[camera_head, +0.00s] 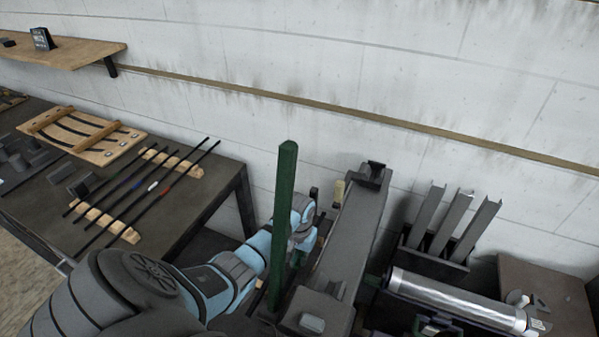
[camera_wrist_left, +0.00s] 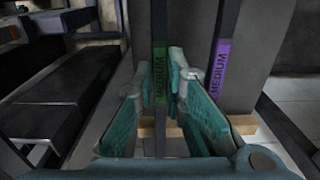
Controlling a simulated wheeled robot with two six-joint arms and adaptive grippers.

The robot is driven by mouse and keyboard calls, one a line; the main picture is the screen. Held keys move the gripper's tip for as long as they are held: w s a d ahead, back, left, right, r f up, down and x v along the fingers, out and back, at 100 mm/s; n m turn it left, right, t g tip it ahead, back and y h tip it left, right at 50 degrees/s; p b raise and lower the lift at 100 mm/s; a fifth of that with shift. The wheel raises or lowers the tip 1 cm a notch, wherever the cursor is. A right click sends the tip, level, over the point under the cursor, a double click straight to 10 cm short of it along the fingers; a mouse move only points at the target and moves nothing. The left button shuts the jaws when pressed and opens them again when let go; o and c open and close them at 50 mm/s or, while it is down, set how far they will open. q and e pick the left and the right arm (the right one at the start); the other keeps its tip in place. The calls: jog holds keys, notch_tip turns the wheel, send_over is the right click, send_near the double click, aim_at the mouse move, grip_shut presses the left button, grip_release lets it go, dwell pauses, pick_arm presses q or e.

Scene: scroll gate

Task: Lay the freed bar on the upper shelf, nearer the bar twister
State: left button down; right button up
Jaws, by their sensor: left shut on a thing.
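In the left wrist view, a dark upright bar with a green "MEDIUM" label (camera_wrist_left: 160,72) stands between the teal fingers of my left gripper (camera_wrist_left: 168,95), which is shut on it. In the head view my left gripper (camera_head: 303,228) is behind a green upright post (camera_head: 284,190), and the held bar is mostly hidden. A wooden upper shelf (camera_head: 70,52) is on the wall at the far left, well away from the gripper. A long grey machine (camera_head: 348,235) stands just right of the gripper; I cannot tell whether it is the bar twister. My right gripper is out of view.
A second dark bar with a purple label (camera_wrist_left: 221,65) stands right of the held one. A dark workbench (camera_head: 205,205) at left carries several thin rods and a wooden rack (camera_head: 82,135). Grey channel pieces (camera_head: 440,220) and a silver cylinder (camera_head: 455,297) are at right.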

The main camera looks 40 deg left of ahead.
pick_arm(q)
jog(key=shift+f, duration=0.2)
dwell(0.6)
jog(key=c, duration=1.6)
grip_release()
jog(key=shift+o, duration=0.2)
notch_tip(320, 180, up, 12)
jog(key=shift+d, duration=0.1)
